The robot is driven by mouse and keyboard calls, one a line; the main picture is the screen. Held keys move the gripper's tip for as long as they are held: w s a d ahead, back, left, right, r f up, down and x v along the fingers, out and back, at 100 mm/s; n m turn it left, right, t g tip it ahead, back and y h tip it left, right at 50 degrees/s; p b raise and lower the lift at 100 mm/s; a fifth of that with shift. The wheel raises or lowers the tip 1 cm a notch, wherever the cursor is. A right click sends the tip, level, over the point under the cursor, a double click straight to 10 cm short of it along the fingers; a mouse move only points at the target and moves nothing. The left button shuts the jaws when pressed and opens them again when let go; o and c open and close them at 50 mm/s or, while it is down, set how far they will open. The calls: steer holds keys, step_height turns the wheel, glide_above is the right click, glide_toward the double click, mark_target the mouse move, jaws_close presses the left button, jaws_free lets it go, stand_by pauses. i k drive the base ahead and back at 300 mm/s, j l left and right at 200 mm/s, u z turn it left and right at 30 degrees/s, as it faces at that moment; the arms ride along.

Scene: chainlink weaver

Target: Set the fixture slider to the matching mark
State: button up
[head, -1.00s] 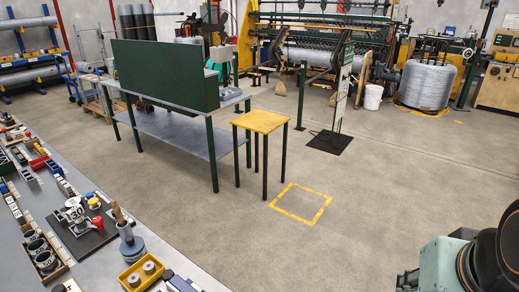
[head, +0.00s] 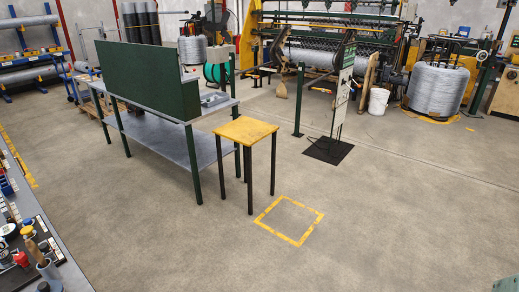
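I cannot make out the fixture slider or its marks in the head view. A green-legged workbench (head: 172,142) with a tall dark green back panel (head: 148,80) stands left of centre, its panel turned towards me. The panel hides most of the bench top. A small grey item (head: 213,99) shows on the top at the panel's right end, too small to identify. My gripper is not in view.
A yellow-topped stool (head: 246,130) stands by the bench's right end. A yellow floor square (head: 289,220) is empty. A sign stand (head: 340,100) on a black base is beyond. A tool-covered grey table (head: 70,272) edges in at lower left.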

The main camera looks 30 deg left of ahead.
mark_target(44, 248)
steer(key=i+u, duration=0.4)
steer(key=i+l+u, duration=0.1)
steer(key=i+u, duration=0.8)
steer(key=u, duration=0.2)
steer(key=i+u, duration=0.2)
steer(key=u, duration=0.2)
steer(key=i+u, duration=0.2)
steer(key=u, duration=0.15)
steer(key=i+u, duration=0.15)
steer(key=u, duration=0.25)
steer(key=i+u, duration=0.2)
steer(key=u, duration=0.15)
steer(key=i+u, duration=0.45)
steer(key=i+l+u, duration=0.35)
steer(key=i+u, duration=0.15)
steer(key=i, duration=0.15)
steer(key=i+j, duration=0.15)
steer(key=j+u, duration=0.05)
steer(key=j, duration=0.05)
